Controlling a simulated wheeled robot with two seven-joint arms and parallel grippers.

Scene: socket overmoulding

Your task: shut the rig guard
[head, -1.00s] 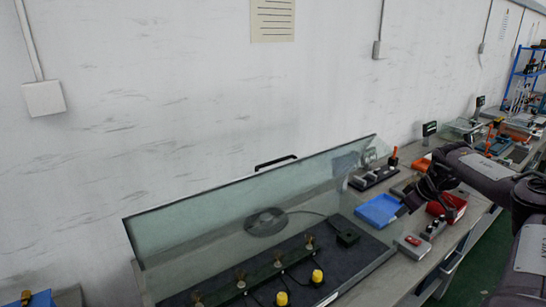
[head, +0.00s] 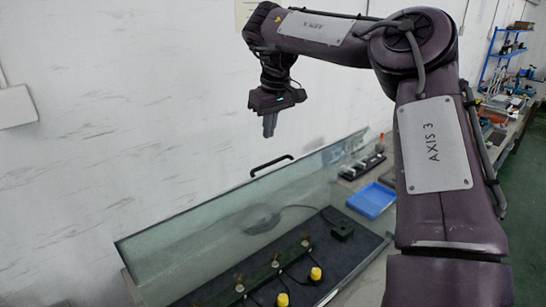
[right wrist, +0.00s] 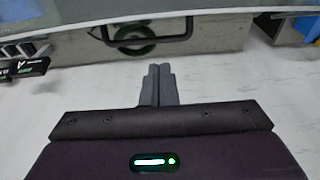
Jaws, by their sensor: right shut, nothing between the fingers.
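The rig guard (head: 190,222) is a clear, long panel standing raised and tilted along the back of the rig, with a black handle (head: 271,165) on its top edge. The handle also shows in the right wrist view (right wrist: 146,42), beyond my fingertips. The rig's dark bed (head: 330,262) lies open in front of the guard. My right gripper (head: 269,133) is shut and empty. It hangs in the air above the handle, apart from it, with fingers pointing down. My left gripper is not in view.
Yellow-capped parts (head: 315,273) and brass sockets stand on the rig's bed. A blue tray (head: 371,200) sits to the right of the rig. The white wall (head: 120,110) is close behind the guard. More benches recede at the right.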

